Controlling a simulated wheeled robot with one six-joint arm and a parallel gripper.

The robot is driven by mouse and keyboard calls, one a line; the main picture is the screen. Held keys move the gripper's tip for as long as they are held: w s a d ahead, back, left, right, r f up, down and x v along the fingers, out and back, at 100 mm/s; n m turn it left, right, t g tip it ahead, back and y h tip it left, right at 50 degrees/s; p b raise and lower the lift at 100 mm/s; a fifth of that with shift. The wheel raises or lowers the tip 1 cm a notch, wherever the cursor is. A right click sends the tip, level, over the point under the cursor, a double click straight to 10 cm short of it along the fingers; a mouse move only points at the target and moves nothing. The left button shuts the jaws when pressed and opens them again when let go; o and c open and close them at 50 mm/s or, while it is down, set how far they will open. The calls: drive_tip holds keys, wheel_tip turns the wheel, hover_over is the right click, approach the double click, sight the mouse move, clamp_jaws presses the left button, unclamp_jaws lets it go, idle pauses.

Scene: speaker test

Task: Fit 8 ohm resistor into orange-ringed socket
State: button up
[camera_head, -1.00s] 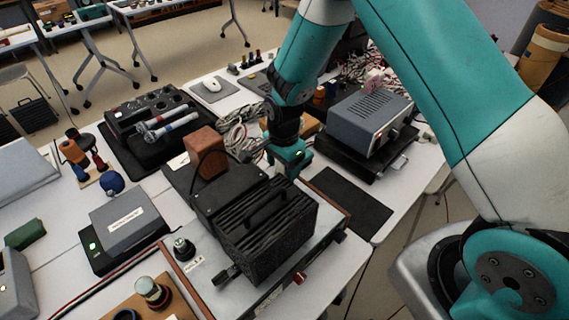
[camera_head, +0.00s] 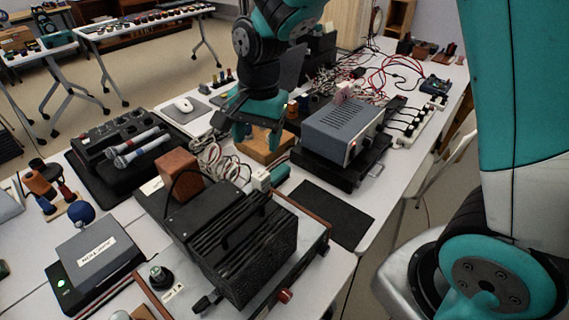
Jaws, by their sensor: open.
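My gripper (camera_head: 258,140) hangs above the far side of the table, fingers pointing down and apart, with nothing seen between them. A tan wooden block (camera_head: 268,150) shows behind and beside the fingers; I cannot tell if they touch it. A black ribbed box (camera_head: 238,245) with a handle stands on a wood-edged grey panel (camera_head: 318,250) in front of it. A small teal and white piece (camera_head: 272,178) sits just behind that box. I cannot make out which thing is the 8 ohm resistor. No orange-ringed socket can be picked out.
A grey power unit (camera_head: 342,130) stands right of my gripper, with a bare black mat (camera_head: 328,213) in front. A reddish block (camera_head: 180,170) and tangled cables (camera_head: 222,160) lie to the left. Several small pegs (camera_head: 222,78) stand farther back.

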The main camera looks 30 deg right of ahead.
drive_tip(key=s+a+r+n+y, duration=0.1)
drive_tip(key=s+r+n, duration=0.3)
drive_tip(key=s+n, duration=0.4)
drive_tip(key=s+a+r+n+y, duration=0.1)
drive_tip(key=s+r+n, duration=0.3)
drive_tip(key=s+n, duration=0.4)
drive_tip(key=s+y, duration=0.1)
drive_tip(key=s, duration=0.3)
drive_tip(key=shift+s+a+r, duration=0.25)
drive_tip(key=shift+a+r, duration=0.05)
drive_tip(key=shift+a, duration=0.1)
